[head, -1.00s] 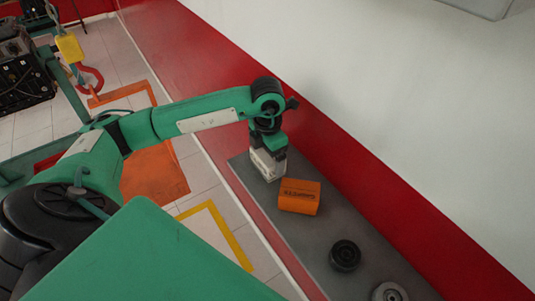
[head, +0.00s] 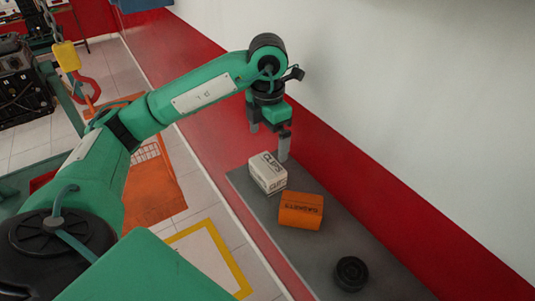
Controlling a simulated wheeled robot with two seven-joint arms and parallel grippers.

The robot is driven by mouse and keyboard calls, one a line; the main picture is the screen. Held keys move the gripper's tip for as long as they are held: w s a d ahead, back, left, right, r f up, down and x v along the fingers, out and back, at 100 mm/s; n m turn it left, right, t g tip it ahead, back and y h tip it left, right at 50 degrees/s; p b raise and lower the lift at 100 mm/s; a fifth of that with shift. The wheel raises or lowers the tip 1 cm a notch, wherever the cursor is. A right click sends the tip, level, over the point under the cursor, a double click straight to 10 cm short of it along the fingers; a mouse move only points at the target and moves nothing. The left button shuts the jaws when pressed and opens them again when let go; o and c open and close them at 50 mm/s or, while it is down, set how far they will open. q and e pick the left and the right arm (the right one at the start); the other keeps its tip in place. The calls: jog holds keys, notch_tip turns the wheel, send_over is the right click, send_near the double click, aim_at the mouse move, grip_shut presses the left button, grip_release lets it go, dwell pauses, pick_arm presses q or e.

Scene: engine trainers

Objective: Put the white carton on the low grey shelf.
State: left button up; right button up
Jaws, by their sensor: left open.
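The white carton (head: 267,174), with dark lettering, stands on the low grey shelf (head: 320,258) near its far left end. It rests beside an orange carton and close to it. My left gripper (head: 269,142) is above and just behind the white carton, with its fingers apart and nothing between them. The fingertips look clear of the carton, though one finger is close to its top edge in the picture. My right gripper is not in view.
The orange carton (head: 301,211) and a black round part (head: 351,273) also sit on the shelf. A red and white wall runs behind it.

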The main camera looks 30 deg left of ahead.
pick_arm(q)
jog(key=shift+r, duration=0.9)
jog(key=shift+s+a, duration=0.1)
